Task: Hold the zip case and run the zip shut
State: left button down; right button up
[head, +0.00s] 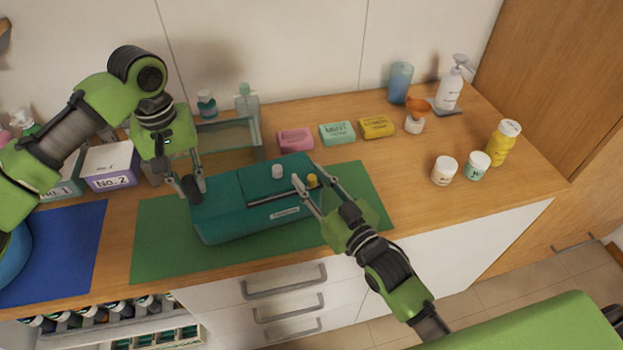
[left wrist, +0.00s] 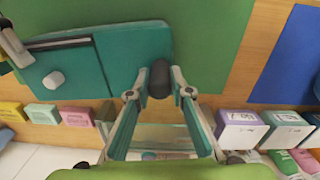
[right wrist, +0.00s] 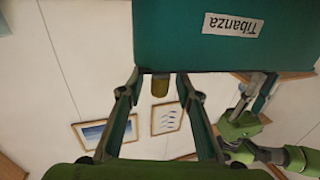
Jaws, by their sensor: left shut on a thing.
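The teal zip case (head: 235,212) lies on the green mat, with a white label on its front and a dark slit along its right part. My left gripper (head: 190,187) is shut on a dark grey rounded tab at the case's left end; the tab (left wrist: 160,79) shows between the fingers in the left wrist view. A small yellow zip pull (head: 312,180) stands at the right end of the slit. My right gripper (head: 315,180) is open, its fingers apart on either side of the pull; the pull (right wrist: 160,86) also shows in the right wrist view.
A white knob (head: 278,171) sits on the case top. Behind it are a glass-sided tray (head: 235,133), several soaps (head: 337,132) and bottles. Jars (head: 444,171) stand at right; boxes (head: 109,165) and a blue mat (head: 62,240) are at left. The counter's front right is clear.

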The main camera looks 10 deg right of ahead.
aim_at(258, 203)
jog(key=shift+c, duration=0.4)
grip_shut()
jog(key=a, duration=0.4)
jog(key=s+a, duration=0.1)
jog(key=a, duration=0.7)
jog(key=shift+s+a, duration=0.25)
jog(key=shift+o, duration=0.4)
grip_release()
jog(key=shift+d, duration=0.1)
jog(key=shift+s, duration=0.1)
jog(key=v, duration=1.1)
jog(key=shift+s+d, duration=0.2)
jog(key=shift+s, duration=0.15)
